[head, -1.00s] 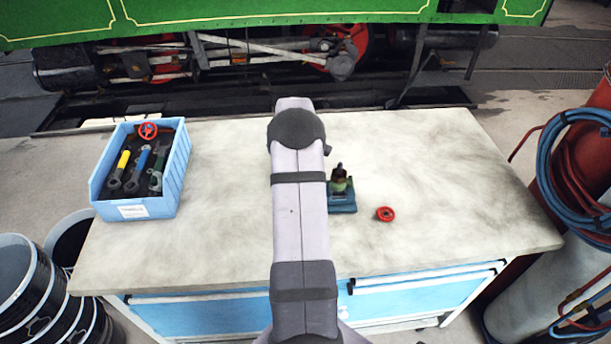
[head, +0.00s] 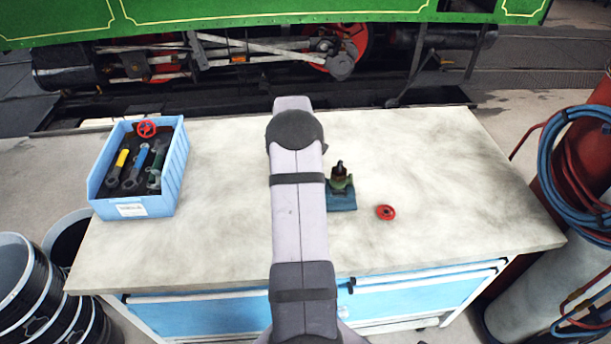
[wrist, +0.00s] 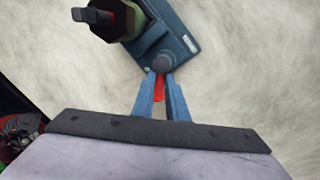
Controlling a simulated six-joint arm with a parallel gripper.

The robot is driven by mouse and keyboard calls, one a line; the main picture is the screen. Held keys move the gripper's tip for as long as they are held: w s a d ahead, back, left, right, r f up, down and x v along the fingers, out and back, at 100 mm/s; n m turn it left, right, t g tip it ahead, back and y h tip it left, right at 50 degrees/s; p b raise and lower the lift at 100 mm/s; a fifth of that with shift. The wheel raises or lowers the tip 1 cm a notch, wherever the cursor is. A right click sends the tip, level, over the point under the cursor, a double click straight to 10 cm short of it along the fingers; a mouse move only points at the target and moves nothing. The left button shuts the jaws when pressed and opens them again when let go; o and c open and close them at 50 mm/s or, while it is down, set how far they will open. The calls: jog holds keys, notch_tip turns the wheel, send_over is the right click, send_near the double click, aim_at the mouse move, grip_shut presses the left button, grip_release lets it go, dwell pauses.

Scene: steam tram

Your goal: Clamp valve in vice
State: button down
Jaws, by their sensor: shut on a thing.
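The teal-blue vice (head: 342,202) stands on the bench just right of my arm in the head view; its base shows in the wrist view (wrist: 182,44). The valve (head: 340,181), green with a dark top, stands upright at the vice; it is at the upper left in the wrist view (wrist: 129,24). I cannot tell how tightly the jaws hold it. My gripper (wrist: 161,84) has its blue fingers closed around a red vice handle (wrist: 159,88), beside a round grey knob (wrist: 163,63) on the vice. In the head view my arm hides the gripper.
A red handwheel (head: 386,212) lies right of the vice. A blue bin (head: 132,209) with several tools and another red wheel (head: 147,129) stands at the bench's left. The bench's right side (head: 465,190) is clear. Hoses and cylinders stand beyond its right edge.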

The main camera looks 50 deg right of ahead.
jog(key=c, duration=1.7)
grip_release()
jog(key=shift+c, duration=0.2)
jog(key=shift+r, duration=0.1)
notch_tip(320, 180, up, 7)
jog(key=a+b, duration=0.1)
jog(key=b, duration=0.1)
jog(key=shift+a+b, duration=0.2)
jog(key=shift+b, duration=0.1)
